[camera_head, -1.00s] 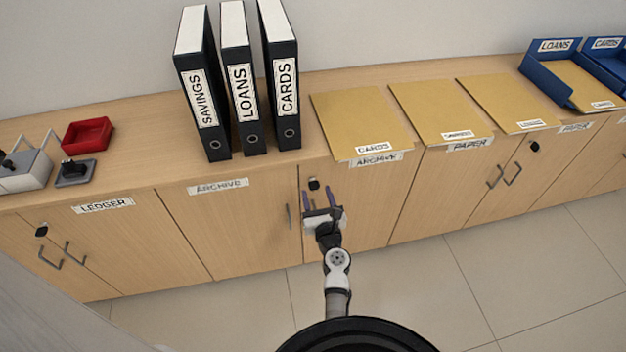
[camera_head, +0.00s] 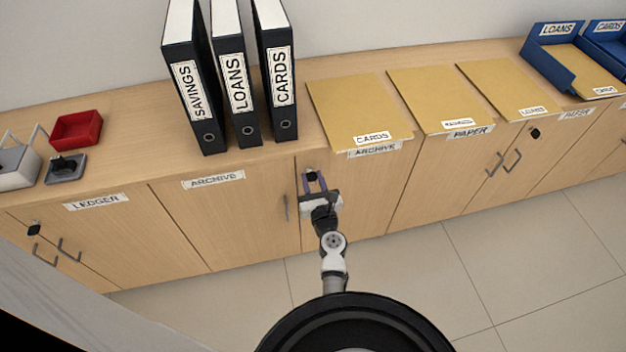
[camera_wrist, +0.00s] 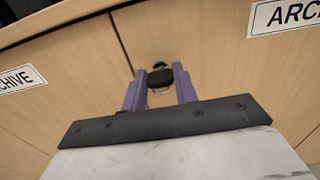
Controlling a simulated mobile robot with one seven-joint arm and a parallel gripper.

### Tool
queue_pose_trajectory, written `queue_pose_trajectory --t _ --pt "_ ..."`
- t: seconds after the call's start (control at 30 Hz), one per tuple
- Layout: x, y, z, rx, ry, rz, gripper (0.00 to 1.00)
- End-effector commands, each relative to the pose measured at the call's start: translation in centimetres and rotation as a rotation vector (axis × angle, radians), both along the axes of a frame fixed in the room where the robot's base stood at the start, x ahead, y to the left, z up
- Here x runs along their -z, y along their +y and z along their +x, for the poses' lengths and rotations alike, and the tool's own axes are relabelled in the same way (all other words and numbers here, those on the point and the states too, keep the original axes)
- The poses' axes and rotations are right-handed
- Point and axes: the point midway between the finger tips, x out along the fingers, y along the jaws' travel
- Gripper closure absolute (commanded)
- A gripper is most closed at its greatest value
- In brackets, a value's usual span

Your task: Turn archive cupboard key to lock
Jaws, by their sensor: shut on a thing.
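The archive cupboard key (camera_wrist: 161,78) has a dark head and sits in its lock on the right archive door, close to the door gap. It also shows small in the head view (camera_head: 311,175). My gripper (camera_head: 314,181) has its two purple fingers around the key head, one on each side. In the wrist view my gripper (camera_wrist: 160,82) is shut on the key. The key's turn angle is hard to tell. The archive cupboard's right door (camera_head: 360,205) and left door (camera_head: 225,225) look closed.
Black binders (camera_head: 238,90) stand on the counter above. Tan folders (camera_head: 360,110) lie to their right. A red tray (camera_head: 76,130) and a stamp (camera_head: 65,167) are at the left. A door handle (camera_head: 286,207) is left of my gripper. The floor in front is clear.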

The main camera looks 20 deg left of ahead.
Motion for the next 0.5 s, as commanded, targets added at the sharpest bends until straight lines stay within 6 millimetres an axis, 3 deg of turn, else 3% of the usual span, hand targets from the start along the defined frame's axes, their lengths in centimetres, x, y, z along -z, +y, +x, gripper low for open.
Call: queue_pose_trajectory --t 0.5 --pt "0.13 -0.04 0.04 0.002 -0.095 -0.139 0.94"
